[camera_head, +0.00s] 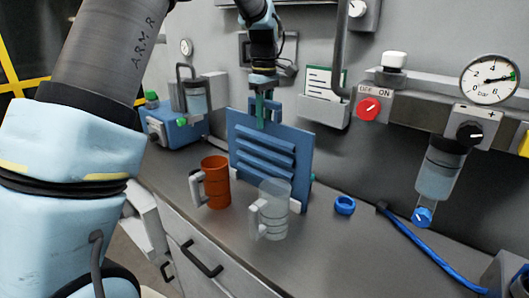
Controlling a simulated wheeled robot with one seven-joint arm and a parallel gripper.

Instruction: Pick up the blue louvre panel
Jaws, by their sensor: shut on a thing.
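The blue louvre panel (265,153) stands upright on the grey counter, behind two mugs, in the head view. Its slats face me. My gripper (266,112) comes down from above and is shut on the panel's top edge, near its middle. The orange mug and the clear mug hide parts of the panel's lower edge, so I cannot tell whether it touches the counter all along.
An orange mug (215,182) and a clear mug (273,209) stand in front of the panel. A blue ring (345,205) and a blue hose (425,247) lie to the right. A blue box (173,128) is at left. Gauge and valve fittings (435,105) line the wall.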

